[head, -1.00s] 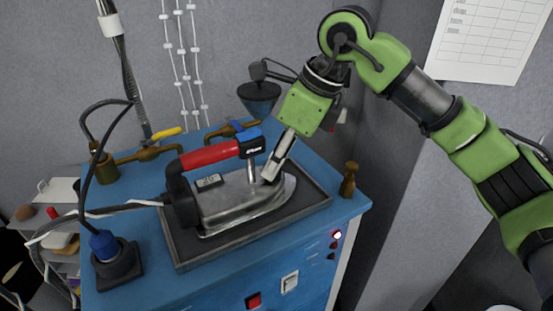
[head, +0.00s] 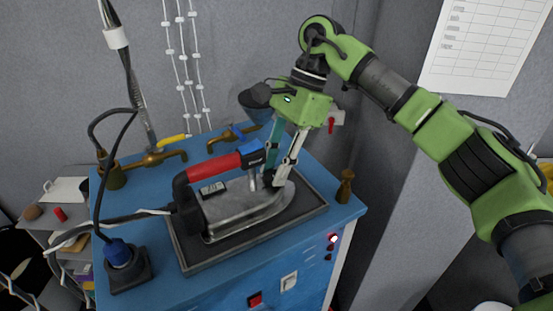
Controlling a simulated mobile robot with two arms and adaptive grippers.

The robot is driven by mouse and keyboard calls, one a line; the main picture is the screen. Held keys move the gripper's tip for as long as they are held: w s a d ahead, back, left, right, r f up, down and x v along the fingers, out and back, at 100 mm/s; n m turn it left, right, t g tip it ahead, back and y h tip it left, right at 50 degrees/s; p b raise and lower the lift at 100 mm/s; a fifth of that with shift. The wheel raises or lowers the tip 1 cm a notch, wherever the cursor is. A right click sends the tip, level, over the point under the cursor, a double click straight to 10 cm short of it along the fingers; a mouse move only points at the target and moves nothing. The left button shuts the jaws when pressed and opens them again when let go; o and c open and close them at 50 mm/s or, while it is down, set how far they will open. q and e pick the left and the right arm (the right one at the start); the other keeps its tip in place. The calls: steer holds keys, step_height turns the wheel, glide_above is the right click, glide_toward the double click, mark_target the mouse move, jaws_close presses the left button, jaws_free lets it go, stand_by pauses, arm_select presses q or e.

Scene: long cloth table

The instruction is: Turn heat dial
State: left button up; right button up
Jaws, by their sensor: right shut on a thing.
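A silver iron (head: 240,212) with a red handle (head: 213,168) and blue front cap (head: 251,153) lies flat on a dark framed pad (head: 205,262). My right gripper (head: 271,182) reaches down from above at the front of the iron, beside the front handle post. Its two fingers straddle a small spot on top of the iron's body and are closed on the heat dial there. The dial itself is mostly hidden by the fingertips. My left gripper is not in view.
The pad sits on a blue cabinet (head: 160,293) with switches and a lit button (head: 333,238) on its front. A brass peg (head: 345,187) stands to the right. A black socket with a blue plug (head: 118,252), cables and brass taps (head: 155,158) stand left and behind.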

steer(key=n+p, duration=0.1)
steer(key=n, duration=0.1)
steer(key=n+g+h+p, duration=0.1)
steer(key=n, duration=0.1)
steer(key=n+h+p, duration=0.1)
steer(key=n+p, duration=0.1)
steer(key=shift+w+a+r, duration=0.2)
steer(key=shift+a+r, duration=0.05)
steer(key=n+h+p, duration=0.1)
steer(key=n+p, duration=0.1)
steer(key=n, duration=0.2)
steer(key=shift+a+g, duration=0.15)
steer(key=shift+g, duration=0.15)
steer(key=shift+f+n+h+p, duration=0.15)
steer(key=shift+n+h+p, duration=0.35)
steer(key=shift+n, duration=0.1)
steer(key=o, duration=0.8)
steer(key=shift+o, duration=0.2)
steer(key=shift+f, duration=0.1)
